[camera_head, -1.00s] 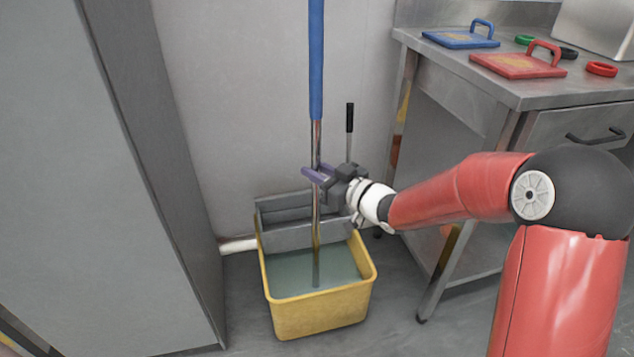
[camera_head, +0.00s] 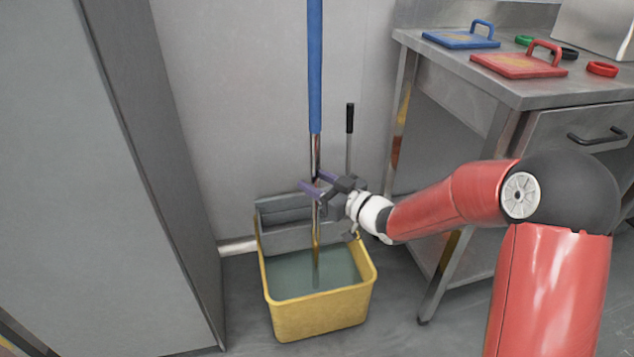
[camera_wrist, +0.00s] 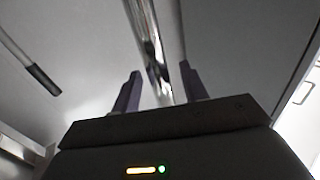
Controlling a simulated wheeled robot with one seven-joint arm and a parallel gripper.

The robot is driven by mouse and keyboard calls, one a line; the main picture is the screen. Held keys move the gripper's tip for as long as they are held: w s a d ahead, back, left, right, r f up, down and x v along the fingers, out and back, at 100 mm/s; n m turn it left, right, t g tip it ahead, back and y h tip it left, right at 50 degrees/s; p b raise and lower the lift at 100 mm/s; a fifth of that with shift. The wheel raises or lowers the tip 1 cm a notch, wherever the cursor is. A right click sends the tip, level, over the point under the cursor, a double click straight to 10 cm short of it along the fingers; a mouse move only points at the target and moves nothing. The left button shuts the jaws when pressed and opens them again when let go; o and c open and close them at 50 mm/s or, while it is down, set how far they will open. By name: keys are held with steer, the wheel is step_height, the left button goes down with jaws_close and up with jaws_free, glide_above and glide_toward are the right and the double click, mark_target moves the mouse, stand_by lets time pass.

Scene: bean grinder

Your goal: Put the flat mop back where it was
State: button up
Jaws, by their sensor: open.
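The flat mop's pole stands upright in the head view, with a blue upper handle (camera_head: 315,70) and a shiny metal lower shaft (camera_head: 316,235). Its lower end goes down into the water of a yellow bucket (camera_head: 320,312), and the mop head cannot be made out. My gripper (camera_head: 312,182) is open at the metal shaft, below the blue part. In the wrist view the shaft (camera_wrist: 150,45) runs between the two purple fingers of my gripper (camera_wrist: 158,90), with gaps beside it.
A grey wringer (camera_head: 283,222) with a black-tipped lever (camera_head: 349,118) sits at the bucket's back. A grey cabinet (camera_head: 140,180) stands left. A steel table (camera_head: 520,92) stands right, holding a blue press (camera_head: 462,40), a red press (camera_head: 518,65) and coloured rings.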

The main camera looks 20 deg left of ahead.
steer(key=shift+r, duration=0.25)
steer(key=s+d+r+m+t+h, duration=0.3)
steer(key=d+h, duration=0.5)
steer(key=d, duration=0.7)
steer(key=s+d+r+m+t+h, duration=0.1)
steer(key=s+d+r+m+h, duration=0.4)
steer(key=d, duration=1.1)
steer(key=s+d+f+m+g+h, duration=0.1)
steer(key=s+m+g, duration=0.1)
steer(key=s, duration=0.8)
steer(key=s+d+f+m+g+h, duration=0.1)
steer(key=s+d+m+g+h, duration=0.1)
steer(key=s, duration=0.8)
steer(key=shift+f+m+g, duration=0.35)
steer(key=shift+m+g, duration=0.25)
steer(key=shift+g, duration=0.3)
steer(key=shift+s+d+r, duration=0.1)
